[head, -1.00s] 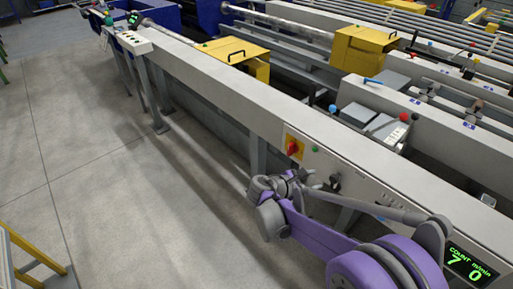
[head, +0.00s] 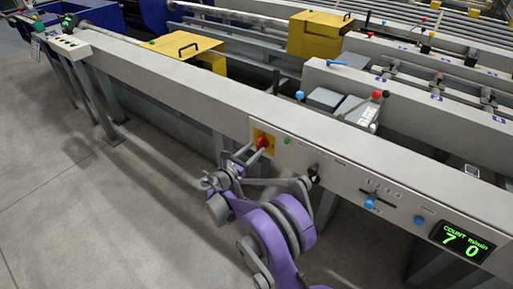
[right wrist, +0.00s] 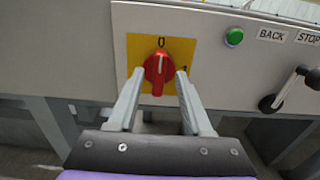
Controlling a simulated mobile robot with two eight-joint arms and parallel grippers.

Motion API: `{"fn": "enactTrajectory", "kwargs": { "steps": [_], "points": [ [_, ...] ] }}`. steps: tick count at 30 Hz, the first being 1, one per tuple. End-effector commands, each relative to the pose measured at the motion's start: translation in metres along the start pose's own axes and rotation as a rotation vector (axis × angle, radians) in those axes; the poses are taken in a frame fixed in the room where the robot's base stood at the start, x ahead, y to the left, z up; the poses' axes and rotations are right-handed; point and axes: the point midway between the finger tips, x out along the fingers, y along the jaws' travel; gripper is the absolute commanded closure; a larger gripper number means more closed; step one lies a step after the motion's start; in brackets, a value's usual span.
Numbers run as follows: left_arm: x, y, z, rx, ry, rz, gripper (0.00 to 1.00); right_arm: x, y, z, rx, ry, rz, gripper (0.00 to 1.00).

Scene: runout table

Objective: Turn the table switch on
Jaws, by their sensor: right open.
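The table switch is a red rotary knob (head: 263,142) on a yellow plate (right wrist: 191,47) on the front panel of the long grey table. In the right wrist view the red knob (right wrist: 158,67) stands with its pointer line upright, at the 0 mark. My right gripper (head: 250,153) is open in front of the knob. In the right wrist view its two fingers (right wrist: 159,78) reach up to the knob's lower left and lower right, one on each side. I cannot tell whether they touch it. My left gripper is not in view.
Right of the switch are a green button (right wrist: 233,37), a BACK/STOP lever (right wrist: 292,88) with black knobs, a blue-knobbed slider (head: 370,203) and a green count display (head: 462,242). Yellow boxes (head: 318,35) stand behind the table. The floor at left (head: 50,180) is clear.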

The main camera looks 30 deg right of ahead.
Motion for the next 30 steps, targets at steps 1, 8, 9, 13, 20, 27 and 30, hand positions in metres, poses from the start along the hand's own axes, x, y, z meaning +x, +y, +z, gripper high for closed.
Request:
{"fn": "enactTrajectory", "kwargs": {
  "steps": [1,8,9,13,20,27,30],
  "points": [
    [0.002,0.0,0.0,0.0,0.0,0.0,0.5,0.008,0.0,-0.001,0.0,0.0,-0.001,0.5],
    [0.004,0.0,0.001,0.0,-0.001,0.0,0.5,0.023,0.0,0.0,0.0,0.0,0.001,0.5],
    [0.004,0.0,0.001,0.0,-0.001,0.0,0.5,0.024,0.0,0.0,0.0,0.001,0.001,0.5],
    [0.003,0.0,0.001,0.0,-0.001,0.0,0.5,0.024,0.0,0.0,0.001,0.001,0.001,0.5],
    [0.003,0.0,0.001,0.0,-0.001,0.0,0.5,0.024,0.0,0.0,0.001,0.001,0.001,0.75],
    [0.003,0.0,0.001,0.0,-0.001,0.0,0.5,0.024,0.0,0.0,0.001,0.001,0.001,1.0],
    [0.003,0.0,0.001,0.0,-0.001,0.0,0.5,0.024,0.0,0.0,0.001,0.001,0.001,1.0]
  ]
}}
